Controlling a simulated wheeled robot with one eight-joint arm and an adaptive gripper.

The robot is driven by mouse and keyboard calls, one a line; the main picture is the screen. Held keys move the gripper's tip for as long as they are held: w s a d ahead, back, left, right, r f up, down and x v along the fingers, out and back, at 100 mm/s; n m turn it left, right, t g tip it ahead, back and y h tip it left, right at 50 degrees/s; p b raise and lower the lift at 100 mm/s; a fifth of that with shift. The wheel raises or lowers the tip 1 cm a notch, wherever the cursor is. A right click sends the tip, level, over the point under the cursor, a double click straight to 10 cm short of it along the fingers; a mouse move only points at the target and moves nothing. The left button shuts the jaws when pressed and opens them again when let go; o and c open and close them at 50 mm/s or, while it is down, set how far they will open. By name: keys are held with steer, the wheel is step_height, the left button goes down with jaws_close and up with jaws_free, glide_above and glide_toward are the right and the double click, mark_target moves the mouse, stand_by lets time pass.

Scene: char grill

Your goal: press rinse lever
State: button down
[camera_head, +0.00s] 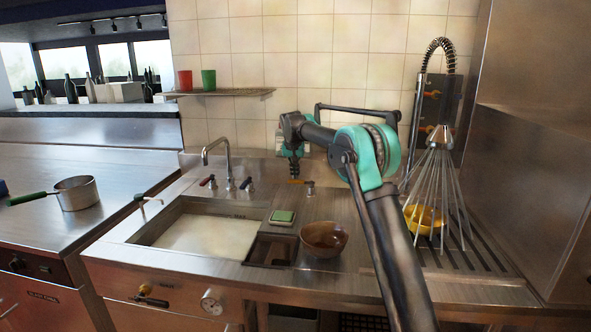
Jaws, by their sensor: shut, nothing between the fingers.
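A small lever with an orange handle (297,182) stands on the counter behind the sink, beside a short metal post (309,187). No readable label confirms that it is the rinse lever. My gripper (294,172) points down, shut and empty, just above the orange handle. I cannot tell whether its tips touch the handle. A spray head (439,138) hangs from a coiled hose at the right, with thin pale streaks fanning down from it over a yellow bowl (425,218). Orange-handled levers (432,94) also show on a dark wall panel behind the hose.
A brown bowl (324,238) and a green sponge in a dish (283,216) sit in front of my gripper. The sink (148,236), its faucet (229,155) and its taps lie left. A shelf (222,93) holds red and green cups. A pot (77,193) stands far left.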

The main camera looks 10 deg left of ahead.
steer(key=shift+s, duration=0.85)
steer(key=shift+s, duration=0.15)
